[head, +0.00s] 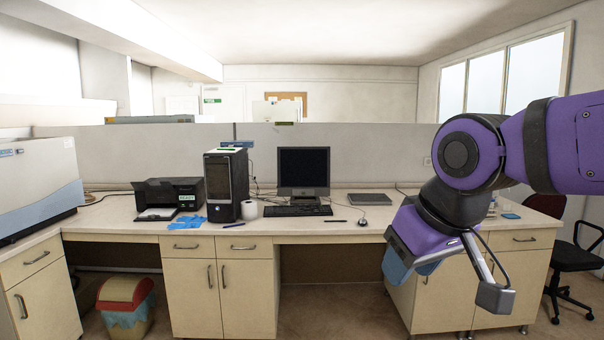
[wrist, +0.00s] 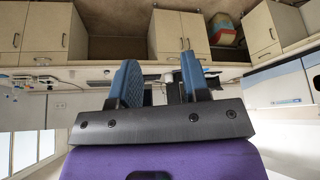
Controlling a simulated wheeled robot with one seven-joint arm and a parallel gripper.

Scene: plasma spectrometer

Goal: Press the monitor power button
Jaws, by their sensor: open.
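The monitor (head: 304,168) stands upright at the middle of the counter, with a black screen in a grey frame. Its power button is too small to make out. My gripper (head: 408,270) hangs at the right, lower than the monitor and in front of the counter, apart from everything. In the wrist view, which looks upside down, my gripper (wrist: 160,72) has its two blue fingers spread with nothing held between them. A dark shape shows partly between and behind the fingers there; I cannot tell whether it is the monitor.
A keyboard (head: 297,211) lies before the monitor on the counter (head: 345,226). A black computer tower (head: 226,185), a paper roll (head: 249,210) and a printer (head: 170,194) stand left. A closed laptop-like slab (head: 370,199) lies right. A chair (head: 575,262) stands far right.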

